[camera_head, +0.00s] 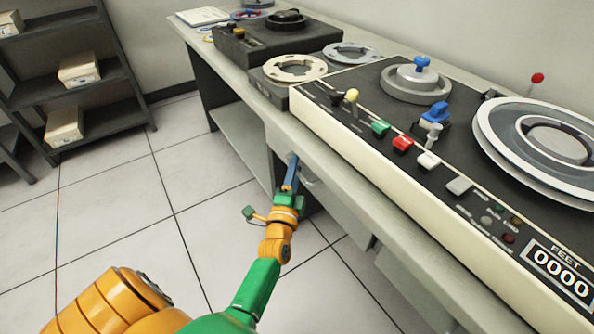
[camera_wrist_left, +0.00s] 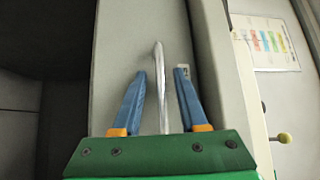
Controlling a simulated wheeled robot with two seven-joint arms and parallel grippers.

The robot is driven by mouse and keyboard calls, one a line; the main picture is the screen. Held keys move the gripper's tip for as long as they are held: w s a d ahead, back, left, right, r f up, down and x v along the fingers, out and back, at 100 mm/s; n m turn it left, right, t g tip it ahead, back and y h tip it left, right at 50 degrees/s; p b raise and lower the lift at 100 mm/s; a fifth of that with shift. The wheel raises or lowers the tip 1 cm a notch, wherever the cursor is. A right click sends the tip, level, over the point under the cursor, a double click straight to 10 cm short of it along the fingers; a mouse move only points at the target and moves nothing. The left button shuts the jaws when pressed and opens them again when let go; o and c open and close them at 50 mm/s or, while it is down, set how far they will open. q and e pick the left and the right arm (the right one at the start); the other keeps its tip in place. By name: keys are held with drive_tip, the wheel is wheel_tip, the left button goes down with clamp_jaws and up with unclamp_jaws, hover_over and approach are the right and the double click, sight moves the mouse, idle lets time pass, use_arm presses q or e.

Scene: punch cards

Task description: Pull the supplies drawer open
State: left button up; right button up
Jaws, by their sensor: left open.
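The supplies drawer shows as a pale grey front panel (camera_wrist_left: 120,50) under the desk top in the left wrist view. It appears closed. Its handle (camera_wrist_left: 158,60) is a thin silver bar. My left gripper (camera_wrist_left: 161,74) is open, with one blue finger on each side of the handle and a gap to each finger. In the head view, my left gripper (camera_head: 292,158) is at the desk's front face, just below the top's edge. The arm and fingers hide part of the drawer there. My right gripper is in neither view.
The desk top carries a large tape console (camera_head: 400,150) with knobs and switches, a reel (camera_head: 295,68) and a dark machine (camera_head: 260,40). A dark shelf (camera_head: 70,90) with boxes stands at the left. The tiled floor (camera_head: 120,190) before the desk is clear.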

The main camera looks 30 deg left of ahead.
use_arm(q)
clamp_jaws()
drive_tip(key=shift+r, duration=0.1)
idle(1.3)
